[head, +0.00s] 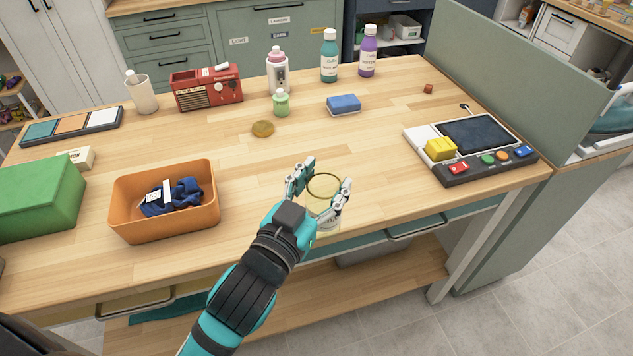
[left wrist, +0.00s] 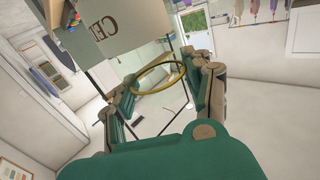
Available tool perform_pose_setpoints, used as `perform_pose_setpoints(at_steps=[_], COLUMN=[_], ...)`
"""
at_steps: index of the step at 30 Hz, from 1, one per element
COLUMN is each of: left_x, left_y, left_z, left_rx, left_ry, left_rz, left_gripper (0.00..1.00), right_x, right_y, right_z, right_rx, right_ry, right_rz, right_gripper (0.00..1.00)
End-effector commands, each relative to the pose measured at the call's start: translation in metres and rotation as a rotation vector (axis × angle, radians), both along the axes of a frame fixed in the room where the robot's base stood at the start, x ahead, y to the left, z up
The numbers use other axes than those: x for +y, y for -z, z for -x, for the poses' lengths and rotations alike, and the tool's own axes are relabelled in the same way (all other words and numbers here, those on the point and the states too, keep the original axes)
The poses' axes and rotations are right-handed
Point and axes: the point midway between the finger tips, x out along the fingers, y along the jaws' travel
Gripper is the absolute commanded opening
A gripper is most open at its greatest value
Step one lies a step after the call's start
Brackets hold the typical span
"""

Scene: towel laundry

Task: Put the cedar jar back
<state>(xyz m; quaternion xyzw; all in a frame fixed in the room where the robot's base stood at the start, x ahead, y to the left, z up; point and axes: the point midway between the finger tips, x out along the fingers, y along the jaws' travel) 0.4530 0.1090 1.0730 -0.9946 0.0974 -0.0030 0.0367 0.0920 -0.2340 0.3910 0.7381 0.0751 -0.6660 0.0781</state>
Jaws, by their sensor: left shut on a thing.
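A clear glass jar with a gold rim (head: 323,208) is held by my left gripper (head: 325,177) near the front edge of the table. The fingers are closed around the sides of the jar just below the rim. The jar looks open and see-through. A round gold lid (head: 263,129) lies flat on the table, farther back and to the left of the jar. My right gripper is not in view.
An orange bin (head: 165,228) with dark blue cloth and a green box (head: 38,198) stand at left. A blue sponge (head: 344,104), a small green bottle (head: 281,103) and a red radio (head: 207,88) stand farther back. A button panel (head: 482,171) is at right. The middle is clear.

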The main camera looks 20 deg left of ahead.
Motion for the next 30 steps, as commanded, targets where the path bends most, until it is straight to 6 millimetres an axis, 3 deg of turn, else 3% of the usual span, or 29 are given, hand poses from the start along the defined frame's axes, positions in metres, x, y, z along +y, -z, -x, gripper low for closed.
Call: perform_pose_setpoints(at_steps=[12,18,23,30], left_x=[0.043,0.059,0.063,0.063], left_y=[0.004,0.009,0.014,0.044], left_z=[-0.096,-0.132,-0.142,-0.141], left_rx=[-0.003,-0.002,0.0,0.001], left_ry=[-0.003,-0.001,0.0,0.0], left_rz=[-0.007,-0.004,-0.001,0.001], left_gripper=[0.0,0.0,0.0,0.0], right_x=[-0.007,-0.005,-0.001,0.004], right_y=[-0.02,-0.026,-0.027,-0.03], right_z=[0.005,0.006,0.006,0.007], right_rx=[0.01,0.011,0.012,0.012], right_ry=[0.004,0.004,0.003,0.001], right_rz=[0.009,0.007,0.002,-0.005], right_gripper=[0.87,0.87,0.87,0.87])
